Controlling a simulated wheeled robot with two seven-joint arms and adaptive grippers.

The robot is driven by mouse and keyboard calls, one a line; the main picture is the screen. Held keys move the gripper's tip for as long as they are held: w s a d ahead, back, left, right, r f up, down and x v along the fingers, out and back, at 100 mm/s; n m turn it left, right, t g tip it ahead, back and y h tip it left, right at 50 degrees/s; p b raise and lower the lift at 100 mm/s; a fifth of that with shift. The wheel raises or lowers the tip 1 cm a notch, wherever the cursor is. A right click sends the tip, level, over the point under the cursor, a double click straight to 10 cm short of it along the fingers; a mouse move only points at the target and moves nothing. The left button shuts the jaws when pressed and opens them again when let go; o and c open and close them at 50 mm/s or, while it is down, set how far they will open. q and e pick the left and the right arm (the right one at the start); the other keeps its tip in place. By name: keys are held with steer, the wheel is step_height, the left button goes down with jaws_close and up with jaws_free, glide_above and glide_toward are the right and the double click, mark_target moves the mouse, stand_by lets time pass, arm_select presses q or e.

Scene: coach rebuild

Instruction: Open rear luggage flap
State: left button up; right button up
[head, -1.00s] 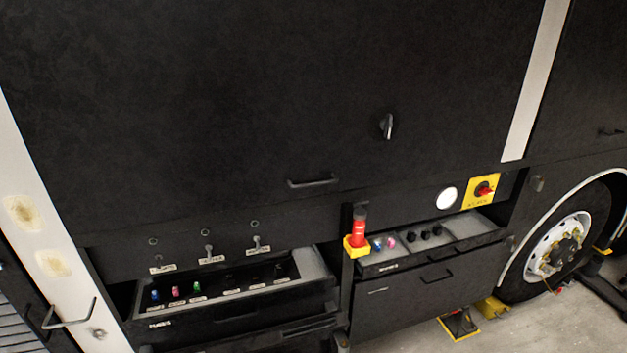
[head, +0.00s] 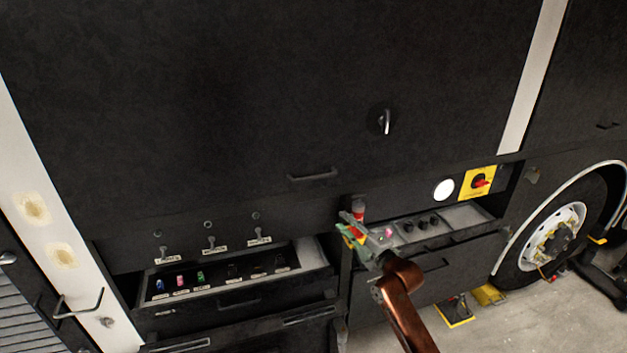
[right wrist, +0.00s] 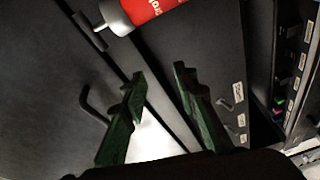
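A large black flap (head: 230,90) fills the upper middle of the head view and looks closed. It has a dark bar handle (head: 313,175) low down and a silver turn latch (head: 385,122) to the right. Another black panel (head: 590,75) with a small handle lies farther right; I cannot tell which is the rear one. My right gripper (head: 352,229) is below the bar handle, in front of the red bottle. In the right wrist view its green fingers (right wrist: 159,74) are apart with nothing between them. My left gripper is not in view.
A red bottle (right wrist: 150,8) stands close to my right fingers, partly hidden in the head view. A yellow switch plate (head: 478,182) and wheel (head: 552,242) are right.

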mark_target(313, 178)
steer(key=s+a+r+n+y, duration=0.1)
steer(key=a+r+n+y, duration=0.15)
steer(key=r, duration=0.45)
steer(key=s+a+r+n+y, duration=0.1)
steer(key=s+a+r+n, duration=0.15)
steer(key=r, duration=0.45)
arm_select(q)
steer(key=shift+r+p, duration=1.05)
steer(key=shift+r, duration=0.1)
arm_select(e)
steer(key=shift+x, duration=4.2)
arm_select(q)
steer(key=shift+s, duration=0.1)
arm_select(e)
steer(key=shift+w+d+f, duration=0.1)
steer(key=shift+w+f, duration=0.05)
steer(key=shift+f, duration=0.05)
steer(key=shift+c, duration=0.3)
steer(key=shift+c, duration=0.6)
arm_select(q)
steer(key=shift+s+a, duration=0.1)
arm_select(e)
jaws_close()
steer(key=shift+f, duration=0.1)
